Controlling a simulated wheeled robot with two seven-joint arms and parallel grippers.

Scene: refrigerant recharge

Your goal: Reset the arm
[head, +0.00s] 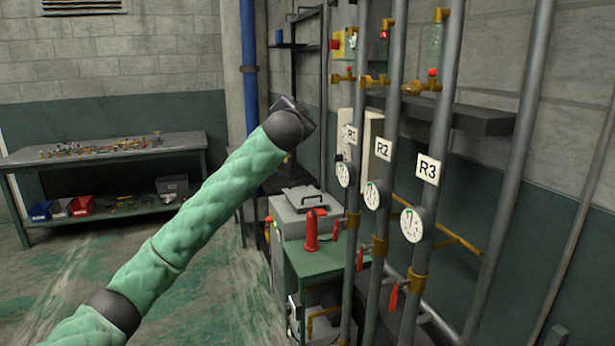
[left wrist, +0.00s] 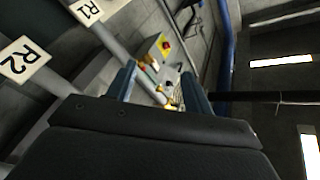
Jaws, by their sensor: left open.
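My left arm, in a padded green sleeve, reaches up from the lower left in the head view to a dark wrist (head: 290,125) in front of the back corner. Its fingers are mostly hidden behind the wrist there. In the left wrist view my left gripper (left wrist: 160,88) shows two blue fingers set apart, with nothing seen between them but background. The fingers point up toward the wall, where a yellow box with a red button (left wrist: 163,47) shows beyond them. My right gripper is not in view.
Vertical pipes labelled R1 (head: 352,135), R2 (head: 383,149) and R3 (head: 428,170) carry gauges and valves at right. A green stand (head: 318,262) holds a red cylinder (head: 311,232). A workbench (head: 105,157) with small parts stands at left. Open floor lies between.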

